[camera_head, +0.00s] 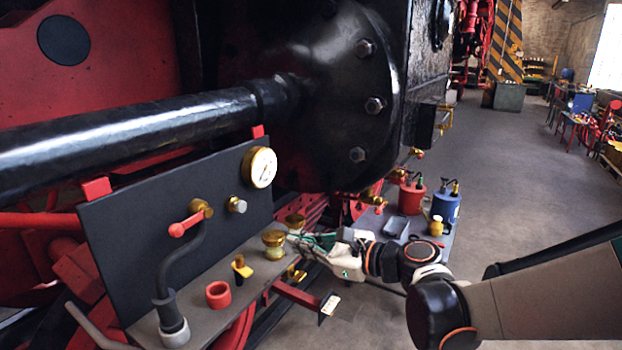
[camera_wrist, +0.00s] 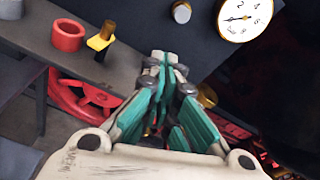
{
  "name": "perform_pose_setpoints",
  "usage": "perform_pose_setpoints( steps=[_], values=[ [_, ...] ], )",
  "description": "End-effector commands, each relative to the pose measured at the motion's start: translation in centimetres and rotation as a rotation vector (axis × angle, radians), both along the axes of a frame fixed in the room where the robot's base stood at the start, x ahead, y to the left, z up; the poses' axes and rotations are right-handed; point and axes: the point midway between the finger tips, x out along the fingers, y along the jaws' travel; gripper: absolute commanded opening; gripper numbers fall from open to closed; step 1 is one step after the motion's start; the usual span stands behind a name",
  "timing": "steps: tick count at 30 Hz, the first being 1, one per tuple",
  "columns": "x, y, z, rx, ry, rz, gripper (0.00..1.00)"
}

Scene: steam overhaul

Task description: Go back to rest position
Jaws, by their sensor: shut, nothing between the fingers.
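My gripper (camera_head: 300,238) reaches in from the right at the bench beside the locomotive. In the wrist view its green-padded fingers (camera_wrist: 165,72) meet at the tips, shut with nothing between them. In the head view the fingertips are close to a brass-topped glass cup (camera_head: 273,245) on the shelf; I cannot tell whether they touch. My arm (camera_head: 540,290) stretches across the lower right, bent at the elbow.
A dark panel with a gauge (camera_head: 260,167) and a red-handled valve (camera_head: 185,225) stands behind the shelf. A red ring (camera_head: 218,294) and a yellow-and-brass part (camera_head: 241,267) sit on it. Red (camera_head: 411,198) and blue cans (camera_head: 446,207) stand behind my wrist.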

Motion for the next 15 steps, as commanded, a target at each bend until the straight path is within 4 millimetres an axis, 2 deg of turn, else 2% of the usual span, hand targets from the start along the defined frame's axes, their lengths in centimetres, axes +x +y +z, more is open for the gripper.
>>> perform_pose_setpoints(
  steps=[8,15],
  values=[
    [-5.6,-4.0,-3.8,-0.554,-0.307,0.098,0.00],
    [-10.7,-9.2,-7.2,-1.026,-0.539,0.272,0.00]
  ],
)
